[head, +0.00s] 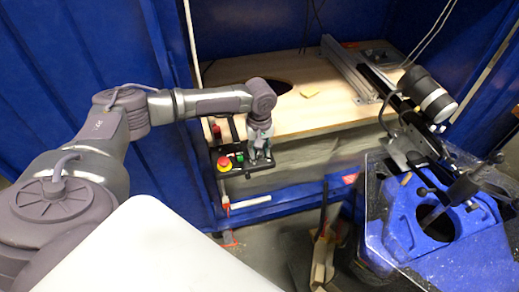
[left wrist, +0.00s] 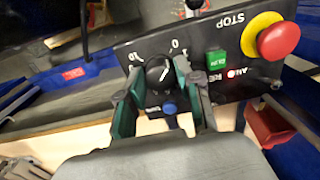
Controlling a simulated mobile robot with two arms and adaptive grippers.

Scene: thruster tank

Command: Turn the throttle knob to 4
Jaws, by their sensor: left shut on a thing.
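The throttle knob (left wrist: 158,74) is a round black knob with a white pointer line, on a black control panel (left wrist: 125,52). Digits are printed around the knob, partly hidden by my fingers, and I cannot tell its exact setting. My left gripper (left wrist: 160,82) has its green-padded fingers on both sides of the knob, shut on it. In the head view my left gripper (head: 260,150) reaches down to the right part of the panel (head: 240,170) and hides the knob. My right gripper is not in view.
A red emergency stop on a yellow base (left wrist: 275,38) and a green button (left wrist: 218,60) sit beside the knob on the panel. A wooden board (head: 310,115) lies behind the panel. A blue machine (head: 410,225) stands at the right.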

